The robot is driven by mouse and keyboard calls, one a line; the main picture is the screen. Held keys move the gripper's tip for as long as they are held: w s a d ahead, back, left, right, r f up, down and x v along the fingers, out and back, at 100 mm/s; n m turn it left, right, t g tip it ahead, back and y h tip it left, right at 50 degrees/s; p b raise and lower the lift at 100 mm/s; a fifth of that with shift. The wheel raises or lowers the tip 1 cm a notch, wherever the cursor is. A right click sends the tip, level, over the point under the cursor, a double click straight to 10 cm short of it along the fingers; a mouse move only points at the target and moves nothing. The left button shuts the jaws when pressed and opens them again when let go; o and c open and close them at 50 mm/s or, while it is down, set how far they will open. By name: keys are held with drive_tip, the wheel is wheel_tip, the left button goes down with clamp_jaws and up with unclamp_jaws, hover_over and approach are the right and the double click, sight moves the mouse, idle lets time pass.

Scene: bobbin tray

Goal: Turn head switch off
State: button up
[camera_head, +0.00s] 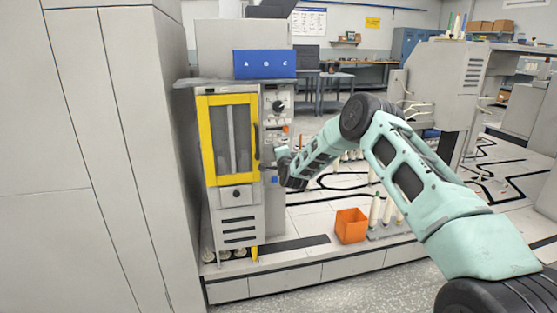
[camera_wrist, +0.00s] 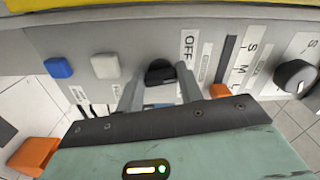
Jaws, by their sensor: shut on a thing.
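The grey control panel (camera_wrist: 85,35) of the machine fills the upper part of the wrist view. A black head switch (camera_wrist: 160,72) sits on it, with an OFF label (camera_wrist: 188,45) to its right, printed sideways in this view. My gripper (camera_wrist: 160,84) has one finger on each side of the black switch and is shut on it. In the head view my gripper (camera_head: 279,153) is at the machine's right side, below the upper panel knob (camera_head: 279,105). The switch itself is hidden there by my gripper and arm.
A blue button (camera_wrist: 58,68) and a white button (camera_wrist: 105,66) lie left of the switch. An orange switch (camera_wrist: 220,91) and a black knob (camera_wrist: 295,75) lie right. A yellow-framed door (camera_head: 229,97) is beside the panel. An orange bin (camera_head: 351,227) stands below.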

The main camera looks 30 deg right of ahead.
drive_tip(key=n+b, duration=0.3)
drive_tip(key=n, duration=0.2)
drive_tip(key=shift+f, duration=0.2)
drive_tip(key=shift+n, duration=0.4)
drive_tip(key=o, duration=1)
drive_tip(key=shift+s+r, duration=0.1)
drive_tip(key=shift+s, duration=0.05)
drive_tip(key=b+v, duration=0.1)
drive_tip(key=v, duration=1.6)
drive_tip(key=shift+s+a, duration=0.1)
